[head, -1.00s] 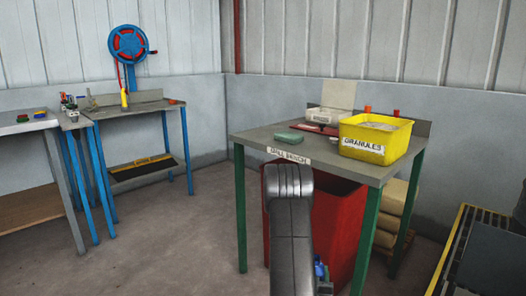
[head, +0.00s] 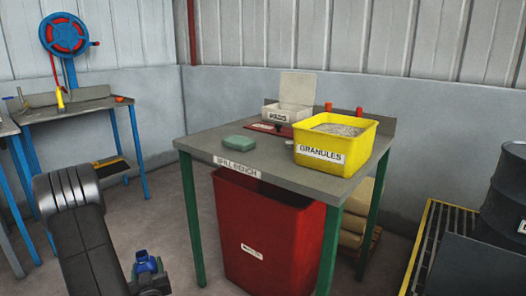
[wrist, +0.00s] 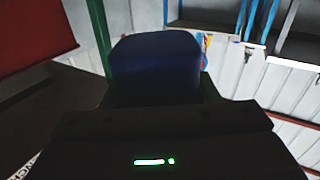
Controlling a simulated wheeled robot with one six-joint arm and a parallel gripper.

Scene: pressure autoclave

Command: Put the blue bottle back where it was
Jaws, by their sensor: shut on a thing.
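The blue bottle (head: 147,262) shows in the head view at the lower left, low in front of the spill bench and to the left of the red bin. My gripper (head: 150,280) is shut on it, partly cut off by the bottom edge. In the wrist view the bottle (wrist: 155,65) is a dark blue block in front of the gripper body. The bottle's lower part is hidden by the gripper.
A red bin (head: 268,225) stands beneath. A yellow-edged grate (head: 421,228) and black drum (head: 507,195) are at right. Blue-legged benches stand at left.

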